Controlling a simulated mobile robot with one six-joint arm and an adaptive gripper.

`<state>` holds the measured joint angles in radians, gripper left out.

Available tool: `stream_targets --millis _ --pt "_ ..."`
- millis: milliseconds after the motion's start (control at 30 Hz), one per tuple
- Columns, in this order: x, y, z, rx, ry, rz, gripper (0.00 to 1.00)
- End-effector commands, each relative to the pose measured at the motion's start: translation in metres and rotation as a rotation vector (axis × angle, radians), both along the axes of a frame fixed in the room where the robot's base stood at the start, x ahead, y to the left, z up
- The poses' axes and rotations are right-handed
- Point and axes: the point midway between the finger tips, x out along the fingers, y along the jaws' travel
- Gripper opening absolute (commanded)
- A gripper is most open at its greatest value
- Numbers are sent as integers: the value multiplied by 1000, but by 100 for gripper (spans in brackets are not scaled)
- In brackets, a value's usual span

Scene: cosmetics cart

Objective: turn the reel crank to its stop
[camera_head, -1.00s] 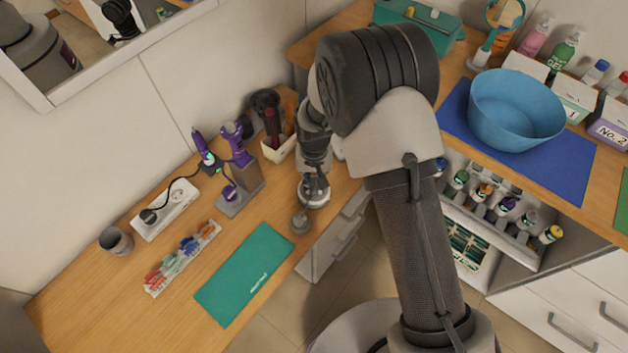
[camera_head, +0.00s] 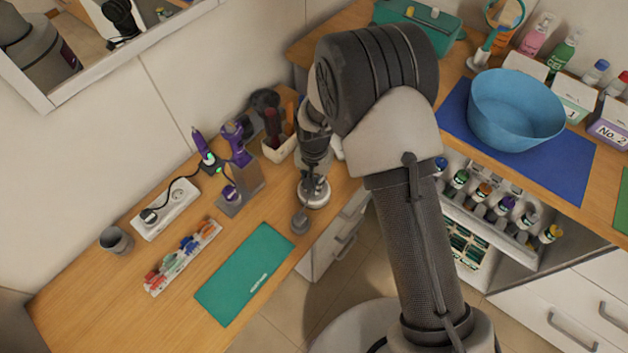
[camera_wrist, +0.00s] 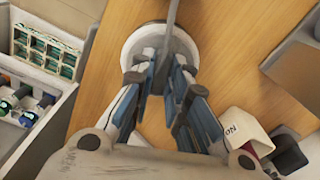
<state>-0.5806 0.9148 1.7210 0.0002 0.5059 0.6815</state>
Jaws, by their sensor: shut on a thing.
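The reel (camera_head: 317,199) is a pale round body at the right end of the left counter, near its front edge. It also shows in the wrist view as a white disc (camera_wrist: 133,45). Its grey crank arm (camera_wrist: 173,14) runs from the disc's middle past the top edge; in the head view a grey rounded end (camera_head: 299,224) sticks out toward the front. My gripper (camera_wrist: 161,73) points down over the disc, shut on the crank's hub. The fingers hide most of the hub. In the head view my gripper (camera_head: 314,180) is partly hidden by its own wrist.
A holder with dark-handled tools (camera_head: 277,148) stands close behind the reel. A purple-tool stand (camera_head: 240,190) and a green mat (camera_head: 245,275) lie to the left. An open drawer of bottles (camera_head: 490,205) is to the right, below the other counter.

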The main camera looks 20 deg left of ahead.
Motion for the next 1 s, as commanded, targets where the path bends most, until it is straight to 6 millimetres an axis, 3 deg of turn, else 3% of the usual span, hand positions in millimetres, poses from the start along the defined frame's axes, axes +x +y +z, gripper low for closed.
stream_targets --millis 167,200,467,833,1000 --pt "0 0 0 0 -1 1 0" --pt "0 0 0 0 -1 1 17" --pt "0 0 0 0 0 1 34" --pt "0 0 3 1 -1 1 35" --pt "1 1 27 3 -4 2 35"
